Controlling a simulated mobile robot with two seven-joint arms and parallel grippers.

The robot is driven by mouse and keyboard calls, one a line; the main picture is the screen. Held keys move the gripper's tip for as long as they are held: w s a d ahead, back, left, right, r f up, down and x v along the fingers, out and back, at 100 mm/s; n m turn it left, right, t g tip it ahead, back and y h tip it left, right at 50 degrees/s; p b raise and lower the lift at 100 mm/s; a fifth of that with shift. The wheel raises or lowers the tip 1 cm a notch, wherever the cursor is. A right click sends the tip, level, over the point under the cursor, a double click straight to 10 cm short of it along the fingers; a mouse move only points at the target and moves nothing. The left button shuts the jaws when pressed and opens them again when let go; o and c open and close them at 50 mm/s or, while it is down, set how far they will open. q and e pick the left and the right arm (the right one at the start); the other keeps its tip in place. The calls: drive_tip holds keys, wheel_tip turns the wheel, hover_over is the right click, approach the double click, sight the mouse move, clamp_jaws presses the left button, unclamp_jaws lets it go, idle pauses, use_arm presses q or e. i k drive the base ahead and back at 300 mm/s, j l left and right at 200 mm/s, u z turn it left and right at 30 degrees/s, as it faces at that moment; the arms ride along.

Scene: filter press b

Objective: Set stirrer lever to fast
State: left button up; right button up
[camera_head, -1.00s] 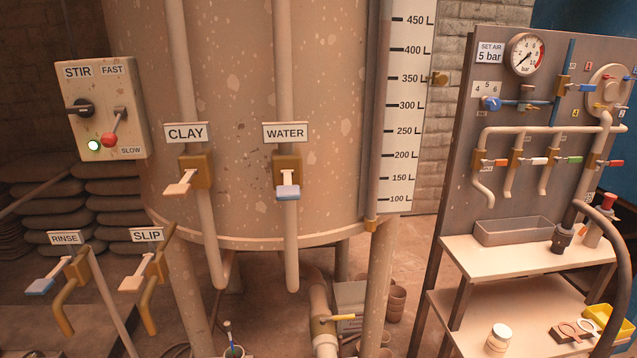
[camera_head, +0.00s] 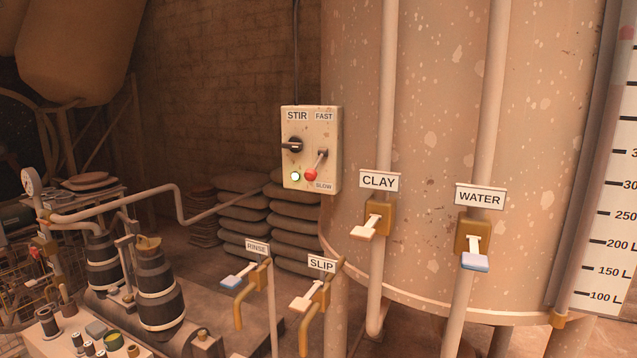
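The stirrer control box (camera_head: 311,148) is a cream box marked STIR, fixed at the left side of the big speckled tank. Its stirrer lever (camera_head: 317,165) has a red ball knob (camera_head: 310,175) and a pivot at the upper right. The knob hangs down and to the left, nearer the SLOW label (camera_head: 324,186) than the FAST label (camera_head: 324,116). Neither of my grippers shows in the view.
The speckled tank (camera_head: 440,120) fills the right side. The clay valve (camera_head: 372,219), water valve (camera_head: 474,240), rinse valve (camera_head: 246,276) and slip valve (camera_head: 314,294) stick out below the box. Stacked sacks (camera_head: 240,210) lie behind. A pump with dark barrels (camera_head: 155,290) stands at lower left.

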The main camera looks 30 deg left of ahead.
sight(311, 174)
drive_tip(key=j+u, duration=0.15)
drive_tip(key=j, duration=0.55)
drive_tip(key=i+j+u, duration=0.15)
drive_tip(key=j, duration=0.5)
